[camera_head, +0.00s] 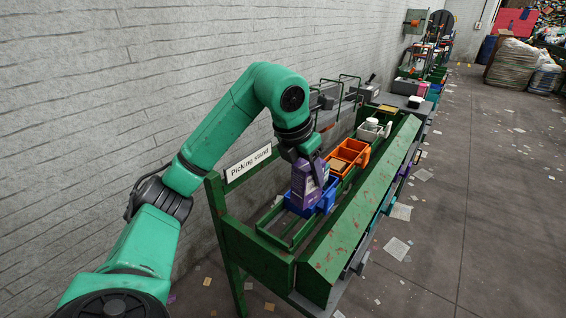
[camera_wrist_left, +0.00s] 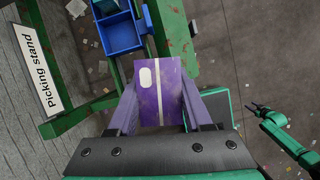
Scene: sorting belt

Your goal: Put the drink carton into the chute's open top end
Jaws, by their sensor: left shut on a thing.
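The drink carton is a purple box with a white cap and a pale stripe. It shows in the head view (camera_head: 303,187) and in the left wrist view (camera_wrist_left: 158,92). My left gripper (camera_head: 308,168) is shut on it, with a finger on each side in the left wrist view (camera_wrist_left: 160,105). In the head view the carton appears in front of a blue bin (camera_head: 326,202) on the green picking stand. My right gripper (camera_wrist_left: 264,112) shows small at the right of the left wrist view. I cannot make out an open chute top.
The green picking stand (camera_head: 345,245) runs away along the wall, with a "Picking stand" sign (camera_head: 248,163). Behind the blue bin are an orange bin (camera_head: 348,157) and a white container (camera_head: 370,130). Open floor with scattered paper lies to the right.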

